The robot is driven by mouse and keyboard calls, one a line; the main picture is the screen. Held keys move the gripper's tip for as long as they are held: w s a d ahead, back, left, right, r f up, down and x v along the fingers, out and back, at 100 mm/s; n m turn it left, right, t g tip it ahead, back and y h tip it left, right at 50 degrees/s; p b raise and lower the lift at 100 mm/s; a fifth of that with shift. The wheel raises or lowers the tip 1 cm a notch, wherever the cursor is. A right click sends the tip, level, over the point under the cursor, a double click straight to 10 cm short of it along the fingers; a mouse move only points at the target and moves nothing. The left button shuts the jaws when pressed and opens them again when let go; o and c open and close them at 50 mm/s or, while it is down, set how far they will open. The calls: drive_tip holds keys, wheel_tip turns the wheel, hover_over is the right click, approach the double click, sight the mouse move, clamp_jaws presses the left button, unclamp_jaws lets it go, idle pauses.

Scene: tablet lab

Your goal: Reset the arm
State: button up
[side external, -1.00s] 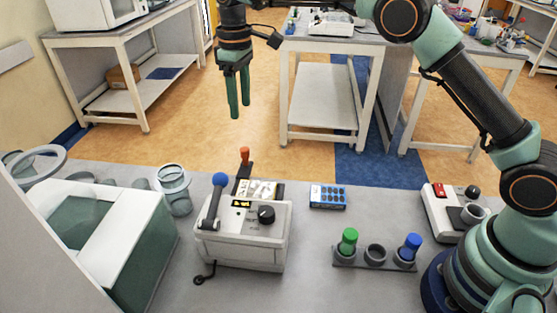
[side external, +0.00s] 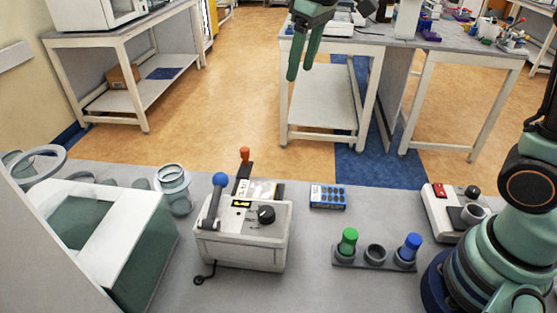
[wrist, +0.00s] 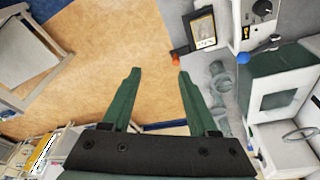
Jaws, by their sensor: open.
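My gripper (side external: 301,75) is high up at the top of the side view, beyond the back edge of the grey bench (side external: 310,270). Its two green fingers point down and are apart, with nothing between them. The wrist view also shows my gripper (wrist: 156,72) open and empty, with tan floor between the fingers. The upper links of my arm are partly out of the side view.
A tablet press (side external: 245,235) with a blue-knobbed lever stands on the bench. Around it are a blister pack (side external: 328,196), a rack (side external: 343,258) with green-capped and blue-capped vials, a red-and-white device (side external: 440,212), a glass jar (side external: 173,190) and a white-topped box (side external: 140,215).

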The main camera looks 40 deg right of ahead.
drive_tip(key=s+d+f+m+t, duration=0.1)
drive_tip(key=s+d+f, duration=0.1)
drive_tip(key=s, duration=0.5)
drive_tip(key=s+d+f+m+t, duration=0.1)
drive_tip(key=s+d+f+m, duration=0.1)
drive_tip(key=s, duration=0.6)
drive_tip(key=shift+d+f+t, duration=0.3)
drive_tip(key=shift+d+t, duration=0.1)
drive_tip(key=shift+d, duration=0.4)
